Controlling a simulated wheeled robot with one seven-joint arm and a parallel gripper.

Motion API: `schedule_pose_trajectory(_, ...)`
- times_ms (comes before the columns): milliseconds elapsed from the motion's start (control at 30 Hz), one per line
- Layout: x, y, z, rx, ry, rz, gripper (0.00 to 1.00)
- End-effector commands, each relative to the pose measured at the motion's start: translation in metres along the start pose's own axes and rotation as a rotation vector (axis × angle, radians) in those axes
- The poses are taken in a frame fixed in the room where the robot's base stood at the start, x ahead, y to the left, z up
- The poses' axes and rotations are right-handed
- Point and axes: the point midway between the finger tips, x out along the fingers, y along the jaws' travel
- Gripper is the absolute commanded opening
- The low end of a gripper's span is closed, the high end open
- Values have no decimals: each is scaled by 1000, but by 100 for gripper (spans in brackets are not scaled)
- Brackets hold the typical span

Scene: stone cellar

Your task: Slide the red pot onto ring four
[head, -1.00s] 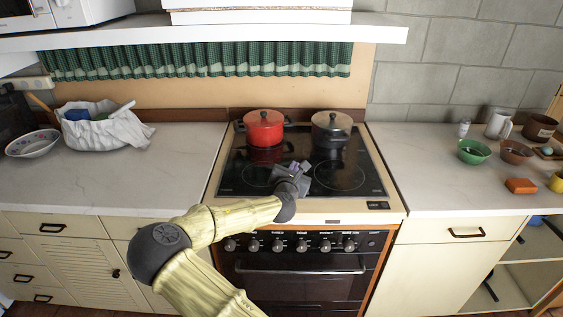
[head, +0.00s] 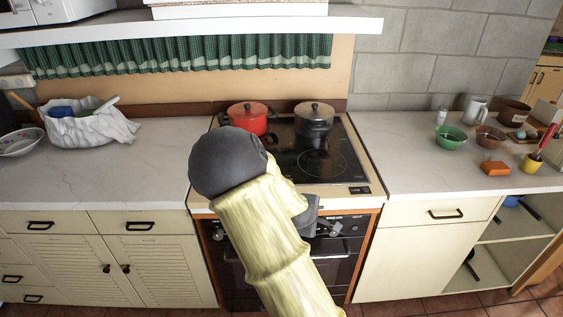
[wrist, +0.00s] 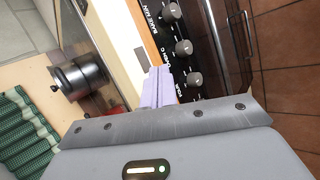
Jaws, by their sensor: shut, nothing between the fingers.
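The red pot (head: 249,118) with its lid on stands at the back left of the black glass cooktop (head: 321,167). A dark grey lidded pot (head: 313,122) stands beside it at the back right; it also shows in the wrist view (wrist: 80,76). My arm covers the front left of the cooktop, so the ring there is hidden. A ring outline shows at the front right, clear. My gripper (wrist: 158,86) is shut and empty, near the cooktop's front edge and the oven knobs, well away from the red pot. Its fingers are hidden in the head view.
Oven knobs (wrist: 182,47) line the stove front below the cooktop. A shelf (head: 200,30) runs above.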

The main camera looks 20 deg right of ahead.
Motion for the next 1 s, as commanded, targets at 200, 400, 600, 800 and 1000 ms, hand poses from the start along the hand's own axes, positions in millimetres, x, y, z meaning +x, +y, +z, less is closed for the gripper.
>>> schedule_pose_trajectory(200,-52,-48,1,432,55,-262,0)
schedule_pose_trajectory(400,-104,-80,0,709,55,-437,0)
schedule_pose_trajectory(600,-136,-120,2,904,20,-549,0)
schedule_pose_trajectory(800,-134,-163,5,1008,-23,-593,0)
schedule_pose_trajectory(1000,-131,-182,6,1046,-46,-606,0)
